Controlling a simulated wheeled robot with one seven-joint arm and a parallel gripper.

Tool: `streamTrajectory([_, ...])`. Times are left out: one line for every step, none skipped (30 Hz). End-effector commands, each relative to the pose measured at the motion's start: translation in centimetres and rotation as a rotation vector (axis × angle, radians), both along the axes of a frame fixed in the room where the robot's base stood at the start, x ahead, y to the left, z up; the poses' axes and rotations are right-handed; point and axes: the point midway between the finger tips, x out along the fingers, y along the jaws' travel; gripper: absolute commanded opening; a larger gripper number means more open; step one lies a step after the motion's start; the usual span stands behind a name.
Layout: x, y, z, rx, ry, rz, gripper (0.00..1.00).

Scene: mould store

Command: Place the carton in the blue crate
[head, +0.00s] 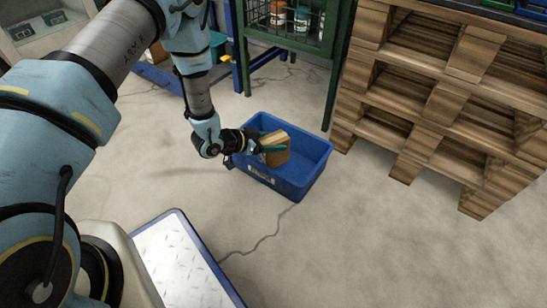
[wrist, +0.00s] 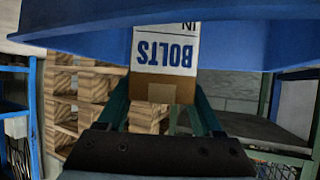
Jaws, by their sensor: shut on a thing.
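The brown carton (head: 276,152) is between the fingers of my gripper (head: 266,145), which is shut on it. In the wrist view the carton (wrist: 165,88) shows a white label reading BOLTS and a strip of tape, with a gripper finger on each side. The blue crate (head: 262,176) stands on the floor, open at the top. In the head view the carton overlaps the left part of the crate's opening. The crate's blue wall (wrist: 240,42) spans the top of the wrist view. I cannot tell whether the carton touches the crate floor.
A stack of wooden pallets (head: 440,100) stands to the right of the crate. A green cabinet (head: 290,35) with containers inside stands behind it. Bare concrete floor (head: 350,240) lies in front of the crate and to its left.

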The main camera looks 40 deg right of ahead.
Motion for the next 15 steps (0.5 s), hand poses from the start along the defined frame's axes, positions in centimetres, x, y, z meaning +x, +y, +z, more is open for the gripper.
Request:
streamTrajectory([0.0,-0.1,-0.4,-0.002,-0.001,0.0,0.0])
streamTrajectory([0.0,-0.1,-0.5,-0.002,-0.001,0.0,0.0])
streamTrajectory([0.0,-0.1,-0.7,-0.002,-0.001,0.0,0.0])
streamTrajectory([0.0,0.0,-0.8,-0.002,0.0,0.001,0.0])
streamTrajectory([0.0,0.0,-1.1,-0.001,0.0,0.001,0.0])
streamTrajectory([0.0,0.0,-1.5,-0.001,0.0,0.0,0.0])
streamTrajectory([0.0,0.0,-1.9,0.0,0.0,0.0,0.0])
streamTrajectory([0.0,0.0,-2.4,0.0,0.0,0.0,0.0])
streamTrajectory([0.0,0.0,-3.1,0.0,0.0,0.0,0.0])
streamTrajectory([0.0,0.0,-3.6,0.0,0.0,0.0,0.0])
streamTrajectory([0.0,0.0,-4.1,0.0,0.0,0.0,0.0])
streamTrajectory([0.0,0.0,-4.7,0.0,0.0,0.0,0.0])
streamTrajectory([0.0,0.0,-5.0,0.0,0.0,0.0,0.0])
streamTrajectory([0.0,-0.1,-5.1,-0.001,0.0,0.0,0.0])
streamTrajectory([0.0,-0.1,-5.2,-0.002,-0.001,0.0,0.0])
